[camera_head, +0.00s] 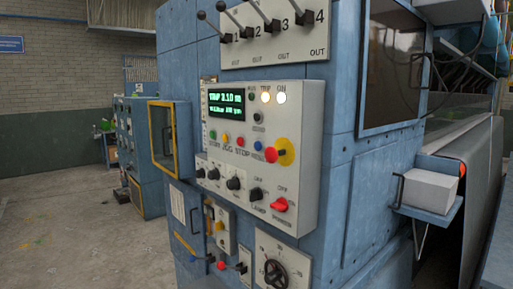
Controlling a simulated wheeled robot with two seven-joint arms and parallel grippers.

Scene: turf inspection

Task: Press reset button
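A pale grey control box (308,165) is fixed to the front of a blue machine. A row of small round buttons runs below its green-lit display (226,105). A green button (212,134) is at the left end, and a small blue button (257,145) is at the right end. The labels below them are too small to read surely, so I cannot confirm which one says reset. A red mushroom button (271,155) on a yellow disc (286,150) sits just right of the row. Neither of my grippers is in view.
Lamps (266,97) glow at the box's top. Black knobs and a red rotary switch (280,205) sit below the buttons. Numbered levers (272,25) stick out above. A yellow-framed door (162,140) stands out at left. A shelf with a white box (430,190) projects at right.

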